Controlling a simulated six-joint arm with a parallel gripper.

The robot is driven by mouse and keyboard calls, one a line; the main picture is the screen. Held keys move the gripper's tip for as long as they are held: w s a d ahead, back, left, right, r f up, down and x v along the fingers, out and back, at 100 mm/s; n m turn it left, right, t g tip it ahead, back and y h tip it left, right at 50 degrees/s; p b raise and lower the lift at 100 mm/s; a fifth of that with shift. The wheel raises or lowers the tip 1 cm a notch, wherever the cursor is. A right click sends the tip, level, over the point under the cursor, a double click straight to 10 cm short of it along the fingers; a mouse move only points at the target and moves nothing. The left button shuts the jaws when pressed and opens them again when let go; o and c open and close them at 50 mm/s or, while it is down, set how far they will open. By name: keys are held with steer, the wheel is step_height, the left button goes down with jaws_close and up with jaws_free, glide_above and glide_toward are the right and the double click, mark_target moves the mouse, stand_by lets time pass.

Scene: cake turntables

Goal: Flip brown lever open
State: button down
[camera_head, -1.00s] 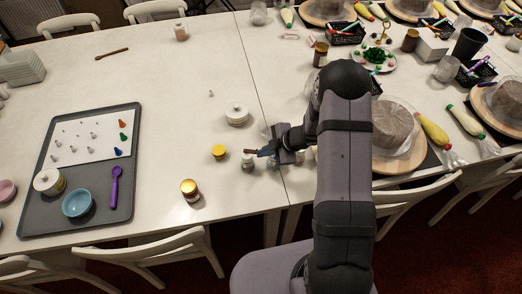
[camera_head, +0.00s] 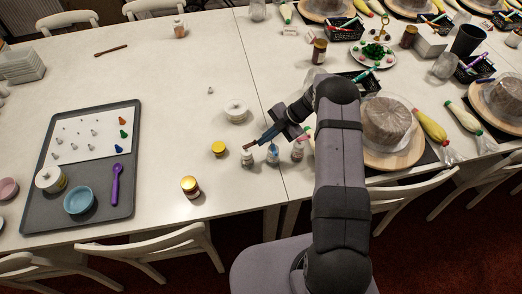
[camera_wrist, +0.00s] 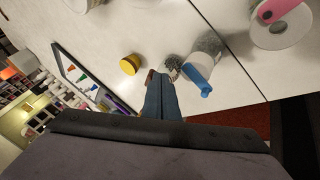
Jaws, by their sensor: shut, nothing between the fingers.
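Three small clear-and-white bottles with flip levers stand in a row near the table's front edge. The brown lever (camera_head: 248,146) is on the leftmost bottle (camera_head: 247,159). In the wrist view the brown lever (camera_wrist: 151,75) shows at my fingertips, and its bottle (camera_wrist: 174,62) is partly hidden behind them. My gripper (camera_head: 261,142) is shut and empty, its blue-grey fingers slanting down to the lever from the right. The fingertips (camera_wrist: 161,80) are very close to it; I cannot tell if they touch. The lever's exact angle is unclear.
The blue-lever bottle (camera_wrist: 205,65) stands right beside my fingers, and the pink-lever bottle (camera_wrist: 268,25) stands farther right. A yellow-lidded jar (camera_head: 218,148), a white lidded pot (camera_head: 236,112) and a gold-lidded jar (camera_head: 190,187) are nearby.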

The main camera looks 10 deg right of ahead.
steer(key=shift+s+a, duration=0.1)
steer(key=shift+a, duration=0.1)
steer(key=shift+s+a+p, duration=0.4)
steer(key=shift+a+p, duration=0.05)
steer(key=shift+d, duration=0.1)
steer(key=s+d, duration=0.1)
steer(key=s+d+p, duration=0.1)
steer(key=s, duration=0.1)
steer(key=shift+d+r+p, duration=0.2)
steer(key=shift+d+p, duration=0.1)
steer(key=shift+d, duration=0.05)
steer(key=w+b+v, duration=0.1)
steer(key=b+v, duration=0.3)
steer(key=v, duration=0.5)
steer(key=shift+s+d+r, duration=0.25)
steer(key=shift+s+d, duration=0.05)
steer(key=shift+s, duration=0.1)
